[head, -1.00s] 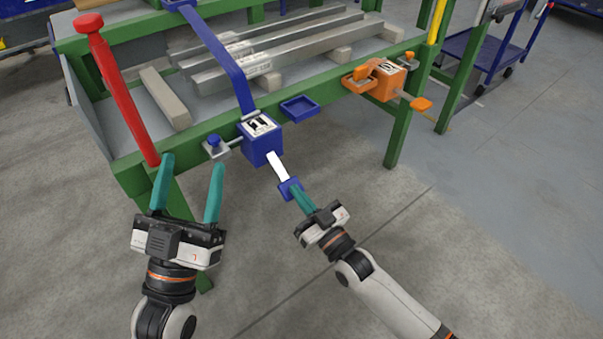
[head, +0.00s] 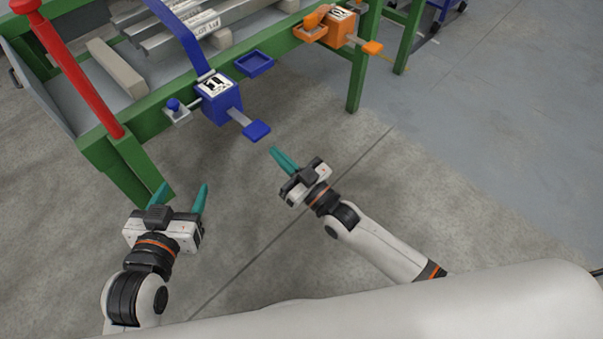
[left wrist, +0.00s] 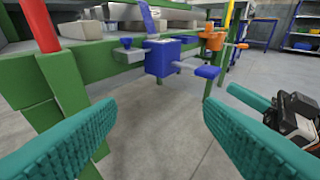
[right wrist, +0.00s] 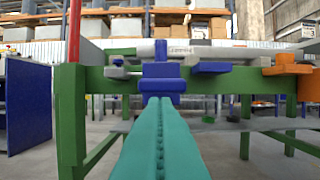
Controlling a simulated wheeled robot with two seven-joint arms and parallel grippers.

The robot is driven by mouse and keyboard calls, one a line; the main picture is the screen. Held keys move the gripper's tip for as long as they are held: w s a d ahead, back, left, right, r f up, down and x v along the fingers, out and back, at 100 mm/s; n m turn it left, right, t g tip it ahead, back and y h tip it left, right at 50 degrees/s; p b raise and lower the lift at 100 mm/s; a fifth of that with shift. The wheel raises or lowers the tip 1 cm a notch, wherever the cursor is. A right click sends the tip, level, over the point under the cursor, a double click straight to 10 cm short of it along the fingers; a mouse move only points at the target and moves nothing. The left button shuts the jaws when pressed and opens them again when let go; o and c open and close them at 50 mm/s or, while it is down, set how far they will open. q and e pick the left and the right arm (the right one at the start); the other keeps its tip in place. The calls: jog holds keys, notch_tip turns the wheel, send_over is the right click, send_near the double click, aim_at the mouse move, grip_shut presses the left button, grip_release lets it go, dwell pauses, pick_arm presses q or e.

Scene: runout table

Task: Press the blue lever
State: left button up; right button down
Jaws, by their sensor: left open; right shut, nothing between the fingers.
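A blue box (head: 219,103) with a white label sits on the green table's front rail. A blue lever paddle (head: 257,131) sticks out from it on a short grey rod. The paddle also shows in the left wrist view (left wrist: 207,71) and the right wrist view (right wrist: 161,86). My right gripper (head: 274,151) is shut and empty. Its fingertips are just right of and below the paddle in the head view, with a visible gap; in the right wrist view they line up with it. My left gripper (head: 181,188) is open and empty, left of and below the box.
A tall blue bar (head: 180,38) rises behind the box. A blue knob (head: 173,104) and a blue tray (head: 254,64) flank it. A red post (head: 70,72) stands left, an orange lever unit (head: 340,28) right. Open floor lies in front.

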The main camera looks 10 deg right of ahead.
pick_arm(q)
jog(key=s+f+g, duration=0.1)
jog(key=s+a+f+g, duration=0.1)
jog(key=f, duration=0.1)
jog(key=shift+a+f+g+y+p, duration=0.1)
jog(key=shift+f+g+y+p, duration=0.1)
jog(key=shift+g+y+p, duration=0.15)
pick_arm(e)
jog(key=v, duration=0.6)
pick_arm(q)
jog(key=shift+c, duration=0.4)
pick_arm(e)
jog(key=shift+f, duration=0.15)
